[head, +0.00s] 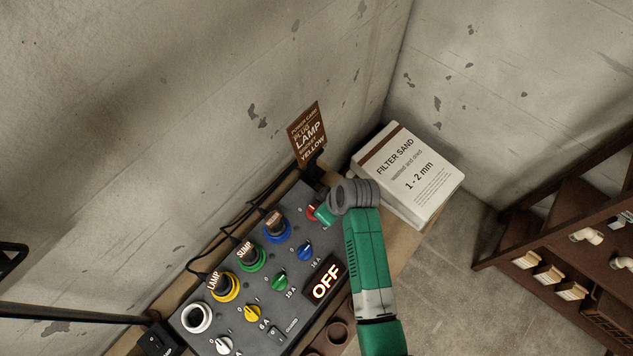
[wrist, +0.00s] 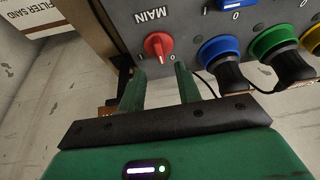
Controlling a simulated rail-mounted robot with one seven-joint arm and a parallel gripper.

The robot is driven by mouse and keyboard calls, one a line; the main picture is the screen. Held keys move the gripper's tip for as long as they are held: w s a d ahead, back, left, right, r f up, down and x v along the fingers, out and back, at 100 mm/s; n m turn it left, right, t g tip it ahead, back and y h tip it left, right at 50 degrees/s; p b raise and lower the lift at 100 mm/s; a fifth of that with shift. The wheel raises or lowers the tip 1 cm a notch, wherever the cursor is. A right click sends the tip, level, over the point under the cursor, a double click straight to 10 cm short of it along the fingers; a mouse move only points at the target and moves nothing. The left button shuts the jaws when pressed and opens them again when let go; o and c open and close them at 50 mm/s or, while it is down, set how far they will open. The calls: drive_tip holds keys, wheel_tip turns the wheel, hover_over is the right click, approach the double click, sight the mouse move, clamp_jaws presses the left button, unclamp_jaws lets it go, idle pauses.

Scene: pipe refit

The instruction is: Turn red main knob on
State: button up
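The red main knob (wrist: 157,45) is on the grey control panel (wrist: 195,20), with the label MAIN beside it, upside down in the wrist view. In the head view the knob (head: 311,212) is at the panel's upper right, partly hidden by my gripper (head: 323,213). In the wrist view my gripper (wrist: 159,70) is open and empty. Its two green fingers point at the knob, one toward each side, apparently short of it. A lit display on the panel (head: 326,281) reads OFF.
Blue (head: 277,227), green (head: 249,257) and yellow (head: 225,287) sockets with plugs, and smaller coloured knobs, are close by on the panel. A brown LAMP sign (head: 308,137) stands behind the panel.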

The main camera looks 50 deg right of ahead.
drive_tip(key=b+x, duration=0.1)
drive_tip(key=x, duration=0.5)
drive_tip(key=shift+w+f, duration=0.2)
drive_tip(key=shift+f, duration=0.05)
clamp_jaws()
